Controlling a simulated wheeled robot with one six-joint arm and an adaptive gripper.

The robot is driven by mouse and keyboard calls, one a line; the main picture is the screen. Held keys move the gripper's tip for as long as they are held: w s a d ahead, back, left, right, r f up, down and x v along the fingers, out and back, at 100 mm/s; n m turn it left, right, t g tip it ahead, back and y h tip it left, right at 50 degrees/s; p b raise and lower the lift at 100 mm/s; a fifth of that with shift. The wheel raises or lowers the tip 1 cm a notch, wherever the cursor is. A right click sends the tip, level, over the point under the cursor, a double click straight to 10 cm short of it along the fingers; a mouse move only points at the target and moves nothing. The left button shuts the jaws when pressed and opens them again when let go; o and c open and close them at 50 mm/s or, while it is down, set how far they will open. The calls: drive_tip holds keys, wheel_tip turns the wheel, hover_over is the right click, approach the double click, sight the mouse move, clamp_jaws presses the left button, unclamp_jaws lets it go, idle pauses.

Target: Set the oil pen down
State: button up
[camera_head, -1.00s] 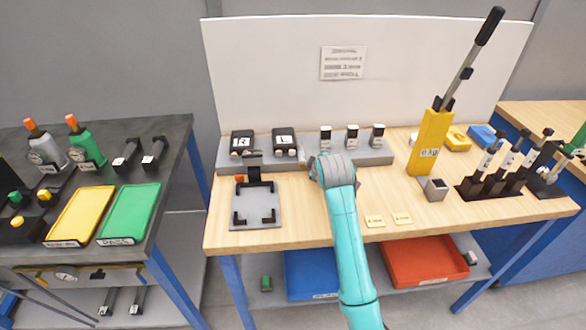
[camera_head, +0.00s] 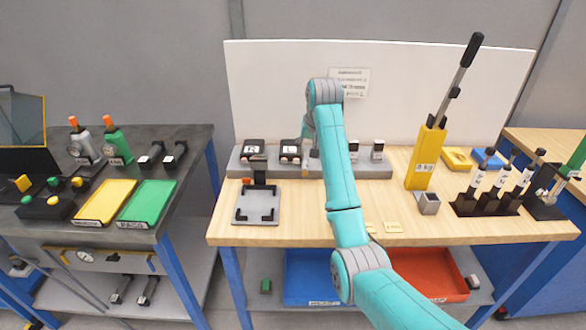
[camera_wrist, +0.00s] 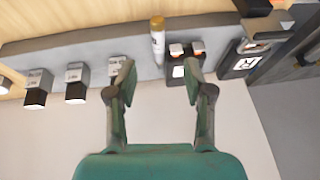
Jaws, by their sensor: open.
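The oil pen (camera_wrist: 157,42), a slim pale stick with a golden end, shows in the wrist view at the grey riser, beside the block marked L. It appears to stand there, apart from both fingers. My gripper (camera_wrist: 160,68) is open and empty, its fingertips on either side of the pen's line but short of it. In the head view my gripper (camera_head: 310,145) hangs over the riser just right of the L block, and I cannot make out the pen clearly there.
The grey riser (camera_head: 240,165) carries the R block (camera_head: 254,150), the L block (camera_head: 290,151) and small black-topped holders (camera_head: 377,150). A fixture plate (camera_head: 257,205) lies in front. A yellow lever stand (camera_head: 425,158) rises to the right. A white board stands behind.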

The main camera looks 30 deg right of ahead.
sight(305, 167)
drive_tip(key=shift+x, duration=5.35)
drive_tip(key=shift+d, duration=0.15)
drive_tip(key=shift+s, duration=0.1)
clamp_jaws()
